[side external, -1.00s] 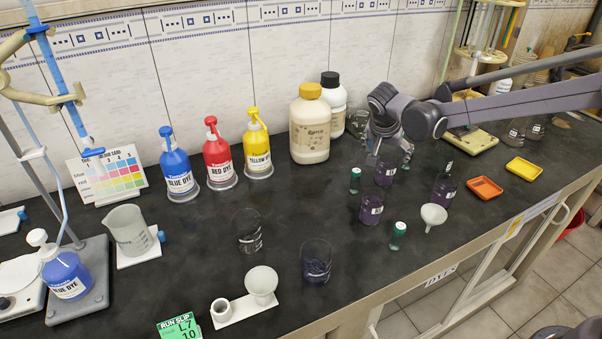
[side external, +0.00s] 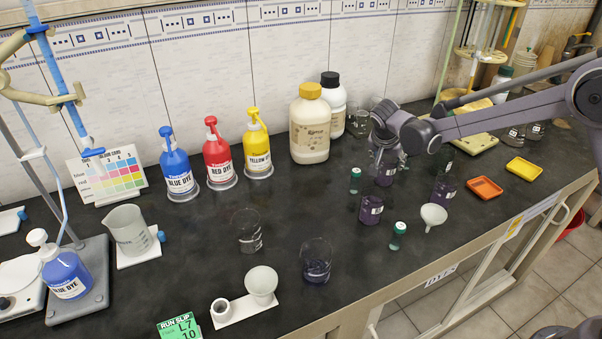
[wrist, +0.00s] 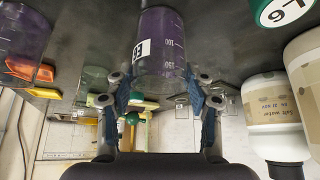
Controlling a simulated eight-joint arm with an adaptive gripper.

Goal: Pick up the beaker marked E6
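A beaker of dark purple liquid (wrist: 160,45) stands just ahead of my gripper in the wrist view, between the lines of its two fingers. Its white label shows an E, but I cannot read the digit. In the side view my gripper (side external: 386,158) is over and behind a purple beaker (side external: 386,178) on the bench, hiding its upper part. The blue-padded fingers (wrist: 163,90) are apart, with their tips close to the beaker's sides; contact is not clear. Two more purple beakers stand nearby, one in front (side external: 370,210) and one to the right (side external: 444,190).
A yellow-capped bottle (side external: 310,125) and a black-capped bottle (side external: 332,103) are behind left. Orange (side external: 484,188) and yellow (side external: 524,168) trays lie to the right.

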